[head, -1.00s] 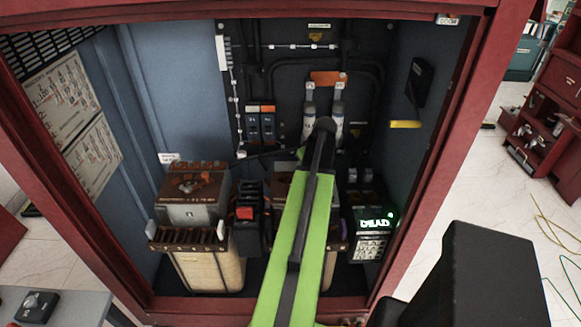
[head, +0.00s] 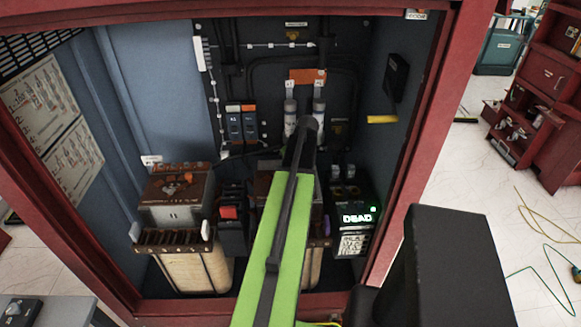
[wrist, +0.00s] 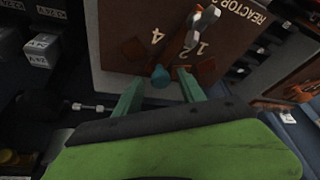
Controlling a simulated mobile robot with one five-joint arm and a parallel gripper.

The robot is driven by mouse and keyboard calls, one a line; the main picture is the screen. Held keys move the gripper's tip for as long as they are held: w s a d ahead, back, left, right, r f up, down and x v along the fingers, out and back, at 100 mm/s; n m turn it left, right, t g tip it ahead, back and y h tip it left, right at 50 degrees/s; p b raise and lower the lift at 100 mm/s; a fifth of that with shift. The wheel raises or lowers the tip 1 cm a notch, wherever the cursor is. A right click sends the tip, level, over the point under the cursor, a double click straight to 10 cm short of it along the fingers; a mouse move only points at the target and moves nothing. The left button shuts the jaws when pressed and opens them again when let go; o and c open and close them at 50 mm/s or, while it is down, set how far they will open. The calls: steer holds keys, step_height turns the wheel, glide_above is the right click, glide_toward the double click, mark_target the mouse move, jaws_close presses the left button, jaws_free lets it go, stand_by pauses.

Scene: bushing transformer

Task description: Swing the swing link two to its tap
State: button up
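In the wrist view a brown top plate (wrist: 130,25) is lettered REACTOR, with part of the lettering cut off, and carries tap numbers. A grey metal lever-like piece (wrist: 203,25) stands on it, probably the swing link, though I cannot be sure. A small teal round knob (wrist: 160,77) is at the plate's near edge. My gripper (wrist: 160,78) has its two teal fingers apart, one on each side of the knob, with visible gaps. Dark red-brown tap pads lie beside the numbers. In the head view my arm hides my gripper and most of the right-hand reactor (head: 263,186).
A left reactor (head: 172,212) with an orange-brown link on top stands in the red-framed cabinet (head: 95,205). A black box (head: 354,215) reading DEAD sits right. A red-marked switch (head: 229,212) stands between the reactors. Cabinet walls close in on both sides.

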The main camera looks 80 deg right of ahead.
steer(key=shift+s+a+r+p, duration=0.1)
steer(key=shift+r+p, duration=0.45)
steer(key=p+v, duration=1.5)
steer(key=v, duration=0.1)
steer(key=shift+s, duration=0.15)
steer(key=shift+r, duration=0.1)
